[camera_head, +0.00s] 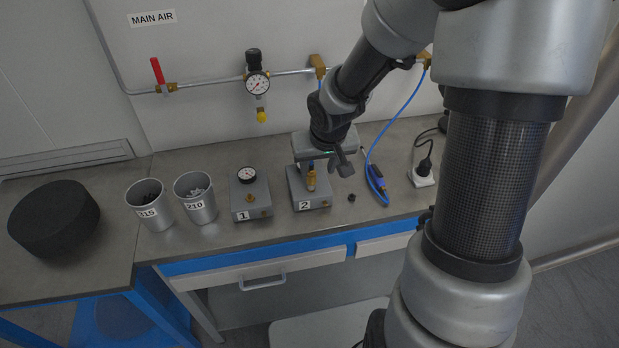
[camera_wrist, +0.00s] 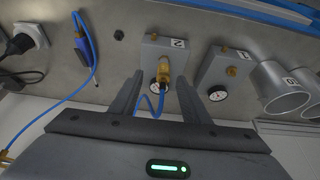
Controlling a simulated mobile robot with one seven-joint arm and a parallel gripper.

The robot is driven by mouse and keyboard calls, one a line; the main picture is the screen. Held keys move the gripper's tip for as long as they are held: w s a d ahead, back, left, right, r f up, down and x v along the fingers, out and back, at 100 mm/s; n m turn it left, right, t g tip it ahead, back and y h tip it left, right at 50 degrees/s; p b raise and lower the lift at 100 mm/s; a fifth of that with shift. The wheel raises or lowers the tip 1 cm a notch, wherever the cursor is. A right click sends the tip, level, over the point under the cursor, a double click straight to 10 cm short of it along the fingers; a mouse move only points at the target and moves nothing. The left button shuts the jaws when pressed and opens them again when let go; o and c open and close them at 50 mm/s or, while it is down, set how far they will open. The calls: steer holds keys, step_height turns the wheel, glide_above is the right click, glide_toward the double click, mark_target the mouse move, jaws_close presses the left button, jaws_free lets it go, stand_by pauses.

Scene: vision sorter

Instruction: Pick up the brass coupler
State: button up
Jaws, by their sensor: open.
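The brass coupler (camera_head: 311,182) stands upright at the grey block marked 2 (camera_head: 294,182), with a bit of blue hose above it. In the wrist view the coupler (camera_wrist: 164,66) shows in line with the gap between my fingertips, in front of block 2 (camera_wrist: 151,48), with blue hose (camera_wrist: 160,103) at its near end. My gripper (camera_wrist: 160,78) is open, with one finger on each side of the coupler in the picture. Neither finger visibly touches it. In the head view my gripper (camera_head: 328,165) is over block 2 and partly hides it.
Block 1 (camera_head: 240,197) with a gauge and two grey cups (camera_head: 150,211) stand left of block 2. A small black nut (camera_head: 351,197), a blue tool (camera_head: 377,184) and a power socket (camera_head: 422,176) lie to the right. A black round object (camera_head: 54,220) sits far left.

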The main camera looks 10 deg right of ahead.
mark_target(312, 174)
steer(key=x, duration=0.3)
steer(key=f, duration=0.1)
steer(key=w+f+b, duration=0.1)
steer(key=w+a+f, duration=0.1)
steer(key=shift+f+b, duration=0.3)
steer(key=shift+b, duration=0.05)
steer(key=shift+w+d+f, duration=0.1)
steer(key=shift+w+f, duration=0.2)
steer(key=shift+f, duration=0.15)
jaws_close()
